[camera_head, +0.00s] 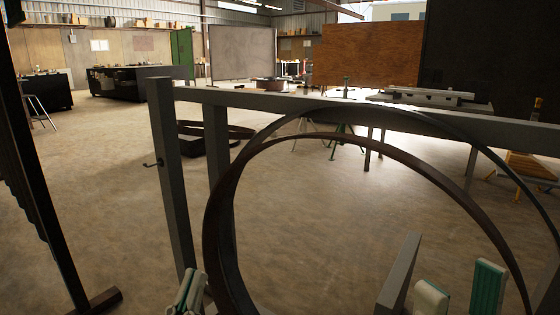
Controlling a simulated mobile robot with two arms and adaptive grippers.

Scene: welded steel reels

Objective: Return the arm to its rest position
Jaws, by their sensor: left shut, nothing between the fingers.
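My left gripper (186,292) is at the bottom edge, left of the large rings. Its green and pale fingers are close together and empty. My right gripper (459,291) is at the bottom right, with its two green and pale fingers well apart and nothing seen between them. A large brown steel ring (345,139) stands upright between the two grippers. A second, darker grey ring (455,133) stands behind it. The lower parts of both rings and most of both arms are out of view.
A grey steel frame (170,180) with a top beam stands close around the rings, with a small hook on its left post. A dark upright rack (35,170) is at the left. More rings (215,133) lie on the floor behind. Open floor (105,150) lies between rack and frame.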

